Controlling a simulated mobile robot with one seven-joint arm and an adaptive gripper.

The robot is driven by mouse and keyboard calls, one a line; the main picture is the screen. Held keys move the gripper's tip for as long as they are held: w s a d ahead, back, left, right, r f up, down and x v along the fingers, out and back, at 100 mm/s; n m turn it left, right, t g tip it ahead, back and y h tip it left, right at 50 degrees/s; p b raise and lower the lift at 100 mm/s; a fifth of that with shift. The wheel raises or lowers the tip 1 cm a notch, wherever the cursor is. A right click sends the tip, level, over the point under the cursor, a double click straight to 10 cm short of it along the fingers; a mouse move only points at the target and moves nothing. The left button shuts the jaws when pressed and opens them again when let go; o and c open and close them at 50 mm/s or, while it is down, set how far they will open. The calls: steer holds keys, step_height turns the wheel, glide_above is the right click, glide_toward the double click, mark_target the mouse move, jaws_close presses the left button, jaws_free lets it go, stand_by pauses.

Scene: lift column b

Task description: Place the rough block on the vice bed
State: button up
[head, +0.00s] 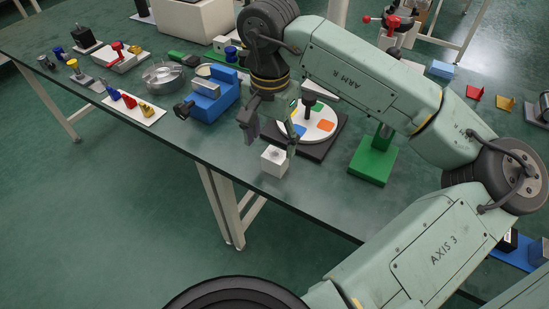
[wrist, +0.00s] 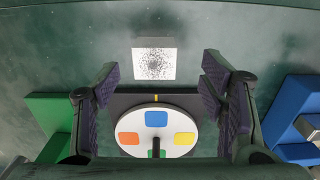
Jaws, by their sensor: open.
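The rough block (head: 274,160) is a white cube with a dark speckled top, standing on the bench near its front edge. In the wrist view the block (wrist: 154,63) lies at upper centre, beyond the fingertips and roughly in line with the gap between them. My gripper (head: 270,130) is open and empty, close to the block; in the wrist view its two dark-padded fingers (wrist: 160,82) stand wide apart. I cannot tell whether a finger touches the block. The blue vice (head: 208,103) stands left of the gripper in the head view, and at the right edge of the wrist view (wrist: 295,108).
A round white turntable (head: 318,125) with coloured patches sits on a dark plate behind the block. A green stand (head: 372,163) is to the right. A white tray (head: 135,108) with small coloured parts and a metal dish (head: 163,76) lie left of the vice.

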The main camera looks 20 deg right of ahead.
mark_target(275, 154)
steer(key=f+p, duration=0.1)
steer(key=f, duration=0.1)
steer(key=d+f, duration=0.1)
steer(key=f, duration=0.1)
steer(key=shift+s+f+p, duration=0.1)
steer(key=shift+f+p, duration=0.05)
steer(key=shift+p, duration=0.25)
steer(key=shift+a+f, duration=0.1)
steer(key=shift+f, duration=0.45)
steer(key=c, duration=1.5)
steer(key=shift+o, duration=0.2)
steer(key=shift+r, duration=0.15)
